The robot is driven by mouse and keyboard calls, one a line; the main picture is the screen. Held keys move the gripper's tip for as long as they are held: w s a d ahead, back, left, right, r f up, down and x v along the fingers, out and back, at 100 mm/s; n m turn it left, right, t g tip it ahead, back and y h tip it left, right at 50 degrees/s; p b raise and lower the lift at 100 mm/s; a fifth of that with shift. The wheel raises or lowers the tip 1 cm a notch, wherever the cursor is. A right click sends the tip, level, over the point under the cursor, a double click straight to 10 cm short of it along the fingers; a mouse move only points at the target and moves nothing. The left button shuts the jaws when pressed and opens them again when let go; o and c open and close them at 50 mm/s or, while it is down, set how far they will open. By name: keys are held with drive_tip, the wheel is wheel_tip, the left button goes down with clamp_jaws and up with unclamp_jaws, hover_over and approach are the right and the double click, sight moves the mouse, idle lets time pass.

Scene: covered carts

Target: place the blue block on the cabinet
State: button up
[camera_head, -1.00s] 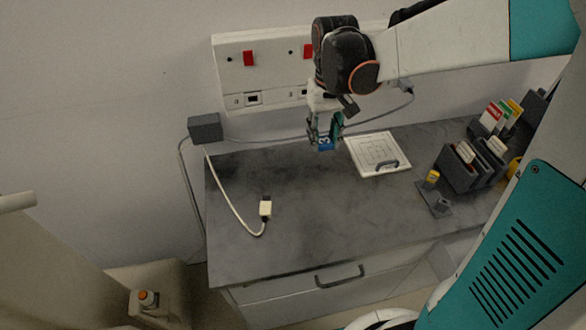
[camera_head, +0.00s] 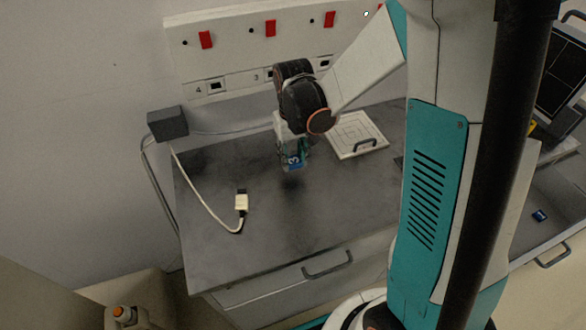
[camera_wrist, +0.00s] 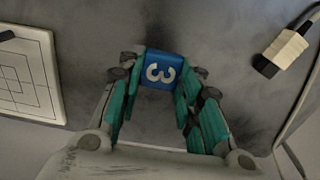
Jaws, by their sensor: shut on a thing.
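The cabinet (camera_head: 225,245) has a dark grey top and a drawer with a handle below. The block is over the middle of this top, with a dark shadow just below it. The block looks a little above the surface.
A white board with a handle (camera_head: 357,134) lies to the right of my gripper. A white plug (camera_head: 241,203) with a cable lies to the left. A grey box (camera_head: 167,124) is at the back left. A wall panel (camera_head: 230,62) with red switches is behind. The front of the top is clear.

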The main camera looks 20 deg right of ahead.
sight(293, 159)
drive_tip(key=shift+f+b, duration=0.7)
drive_tip(key=shift+f, duration=1.5)
drive_tip(key=shift+f, duration=0.15)
drive_tip(key=o, duration=1.1)
drive_tip(key=shift+c, duration=0.2)
